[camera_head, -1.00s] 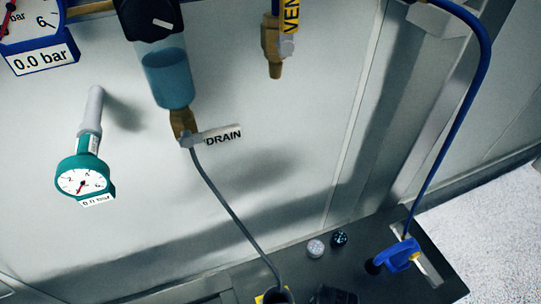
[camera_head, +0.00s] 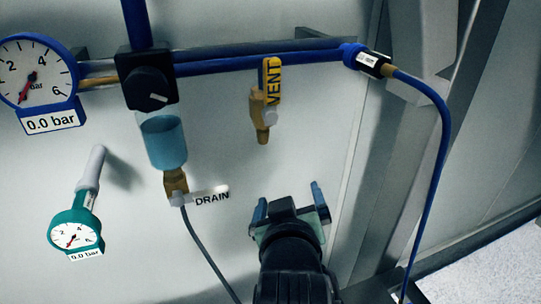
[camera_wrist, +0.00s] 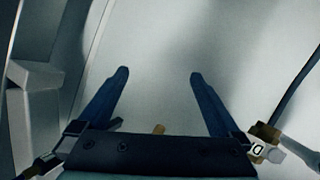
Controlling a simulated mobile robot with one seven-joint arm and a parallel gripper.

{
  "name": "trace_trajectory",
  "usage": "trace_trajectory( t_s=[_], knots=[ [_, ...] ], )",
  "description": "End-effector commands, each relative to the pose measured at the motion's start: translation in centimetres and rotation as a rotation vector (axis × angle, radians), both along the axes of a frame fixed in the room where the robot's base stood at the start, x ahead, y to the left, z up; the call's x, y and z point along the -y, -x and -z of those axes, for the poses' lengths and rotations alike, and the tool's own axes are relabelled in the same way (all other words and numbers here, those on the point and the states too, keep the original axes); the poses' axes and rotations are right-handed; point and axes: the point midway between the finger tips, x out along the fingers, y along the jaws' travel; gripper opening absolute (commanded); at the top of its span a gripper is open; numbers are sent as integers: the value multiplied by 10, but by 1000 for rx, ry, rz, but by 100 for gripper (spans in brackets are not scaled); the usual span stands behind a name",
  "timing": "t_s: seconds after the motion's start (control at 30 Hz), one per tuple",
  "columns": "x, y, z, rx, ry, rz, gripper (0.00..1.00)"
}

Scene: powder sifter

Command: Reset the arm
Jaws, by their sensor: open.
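My gripper (camera_head: 289,205) is in the lower middle of the head view, in front of the pale wall panel. In the wrist view its two blue fingers (camera_wrist: 158,75) stand wide apart with nothing between them, only bare panel beyond. My dark wrist hides part of the panel below it. In the head view the gripper is below the brass vent valve (camera_head: 262,112) and to the right of the drain valve (camera_head: 176,187). I cannot tell how far it is from the panel.
A blue-rimmed gauge (camera_head: 37,80) and a teal gauge (camera_head: 75,236) are at left, both reading 0.0 bar. A filter bowl (camera_head: 163,139) hangs from a black regulator (camera_head: 147,80). A blue hose (camera_head: 444,140) hangs at right beside a metal frame post.

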Motion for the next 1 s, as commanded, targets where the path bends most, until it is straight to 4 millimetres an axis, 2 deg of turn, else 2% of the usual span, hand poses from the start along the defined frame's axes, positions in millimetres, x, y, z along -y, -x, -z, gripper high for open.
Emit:
trace_trajectory(
  t_s=[0.03,0.17,0.2,0.27,0.3,0.4,0.5,0.6,0.7,1.0],
  knots=[
    [-11,-2,-36,100,-91,11,100],
    [-34,5,-121,331,-363,10,100],
    [-31,10,-147,414,-350,-1,100],
    [-31,21,-186,536,-347,-23,100],
    [-31,30,-212,619,-347,-37,100],
    [-31,59,-270,814,-345,-73,100],
    [-31,91,-315,978,-342,-103,100],
    [-31,116,-342,1092,-338,-123,100],
    [-31,130,-356,1152,-335,-134,100],
    [-31,133,-359,1168,-334,-137,100]
  ],
)
